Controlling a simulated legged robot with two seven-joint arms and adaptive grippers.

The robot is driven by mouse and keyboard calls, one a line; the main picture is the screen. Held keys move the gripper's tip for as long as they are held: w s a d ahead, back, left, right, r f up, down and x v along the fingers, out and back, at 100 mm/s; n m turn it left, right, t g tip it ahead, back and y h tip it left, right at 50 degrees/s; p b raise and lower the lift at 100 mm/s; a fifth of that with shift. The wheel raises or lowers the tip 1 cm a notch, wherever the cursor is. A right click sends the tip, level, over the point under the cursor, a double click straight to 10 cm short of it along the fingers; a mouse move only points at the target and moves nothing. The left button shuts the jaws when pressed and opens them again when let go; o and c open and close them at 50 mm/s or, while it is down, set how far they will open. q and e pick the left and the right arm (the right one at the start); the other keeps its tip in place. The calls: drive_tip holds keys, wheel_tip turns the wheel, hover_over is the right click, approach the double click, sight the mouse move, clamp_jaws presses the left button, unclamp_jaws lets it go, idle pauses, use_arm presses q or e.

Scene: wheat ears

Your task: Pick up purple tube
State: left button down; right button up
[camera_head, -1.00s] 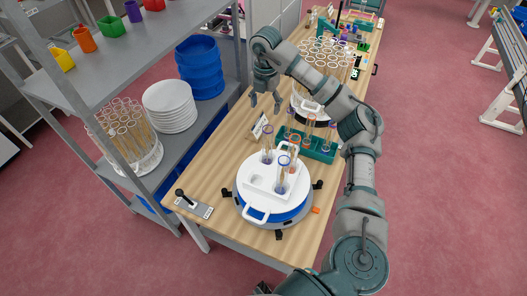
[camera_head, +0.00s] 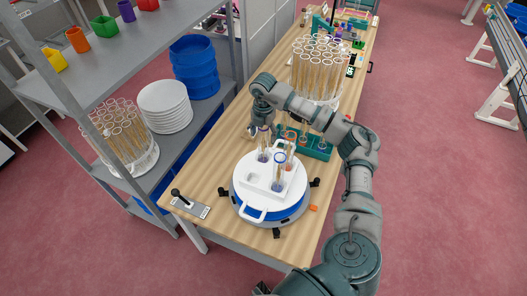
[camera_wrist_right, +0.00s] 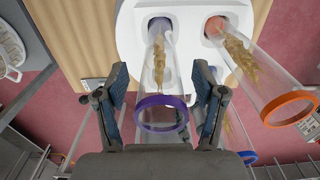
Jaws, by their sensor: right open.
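The purple-rimmed tube (camera_head: 264,146) stands in the white holder (camera_head: 245,196) on the round blue-sided device and holds a wheat ear. In the right wrist view the purple tube (camera_wrist_right: 158,75) lies between the two fingers of my right gripper (camera_wrist_right: 161,88), with a visible gap on each side. My right gripper (camera_head: 264,126) is open, at the tube's top in the head view. An orange-rimmed tube (camera_head: 288,158) and a blue-rimmed tube (camera_head: 279,178) stand in the same holder. The orange-rimmed tube (camera_wrist_right: 262,80) is right of the fingers in the wrist view. My left gripper is not in view.
A teal rack (camera_head: 318,149) with more tubes stands just behind the holder. A large cluster of tubes (camera_head: 318,75) is farther back. A lever box (camera_head: 190,205) sits at the table's left edge. A grey shelf (camera_head: 85,75) with cups and plates (camera_head: 165,107) stands left.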

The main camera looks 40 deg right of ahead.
clamp_jaws()
wheel_tip(320, 180, up, 10)
drive_tip(key=shift+r, duration=0.1)
idle(0.5)
